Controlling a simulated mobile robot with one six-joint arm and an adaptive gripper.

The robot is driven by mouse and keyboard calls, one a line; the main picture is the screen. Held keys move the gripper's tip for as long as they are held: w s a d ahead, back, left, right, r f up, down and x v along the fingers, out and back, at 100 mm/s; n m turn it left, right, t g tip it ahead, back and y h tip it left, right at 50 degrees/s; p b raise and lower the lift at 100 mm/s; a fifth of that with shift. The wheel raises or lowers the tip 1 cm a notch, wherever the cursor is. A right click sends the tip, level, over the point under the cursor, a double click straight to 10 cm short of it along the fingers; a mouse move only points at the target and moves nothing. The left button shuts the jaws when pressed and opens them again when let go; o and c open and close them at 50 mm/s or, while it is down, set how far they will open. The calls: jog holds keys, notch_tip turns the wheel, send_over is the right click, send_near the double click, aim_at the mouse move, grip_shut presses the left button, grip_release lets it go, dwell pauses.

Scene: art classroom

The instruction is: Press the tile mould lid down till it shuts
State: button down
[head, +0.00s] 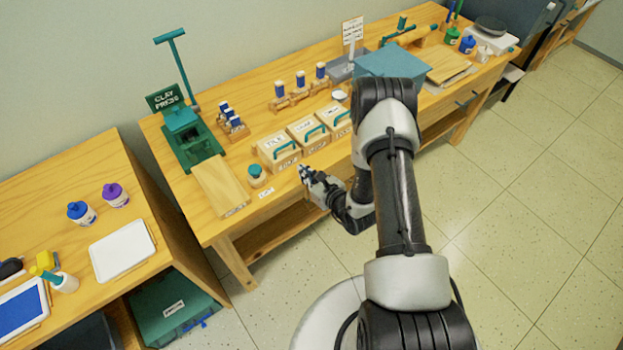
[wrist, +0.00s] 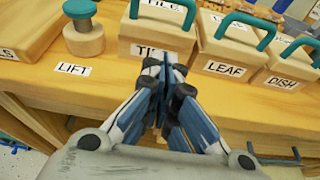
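The tile mould (head: 278,152) is a light wooden block with a green arched handle, the leftmost of three on the bench. Its lid (wrist: 158,30) carries a TILE label, and a second TILE label on the front face is partly hidden by my fingers. I cannot tell whether a gap remains under the lid. My gripper (head: 304,170) is in front of the mould, near the bench's front edge. In the wrist view my gripper (wrist: 164,66) has its fingertips together, with nothing seen between them. They overlap the mould's front in that view; contact is unclear.
The LEAF mould (wrist: 225,52) and DISH mould (wrist: 290,72) stand close on the right. A green-topped wooden knob (head: 257,176) with a LIFT label (wrist: 73,69) stands on the left. The clay press (head: 185,135) and a wooden board (head: 219,185) are farther left.

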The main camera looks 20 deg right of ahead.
aim_at(288, 153)
jog(key=x, duration=0.4)
jog(key=shift+b, duration=0.35)
jog(key=shift+w+a+r, duration=0.1)
jog(key=shift+w+r, duration=0.25)
jog(key=shift+r, duration=0.2)
jog(key=shift+w+a+r, duration=0.1)
jog(key=shift+w+r, duration=0.25)
jog(key=shift+r, duration=0.2)
jog(key=shift+w+r, duration=0.3)
jog(key=shift+r, duration=0.25)
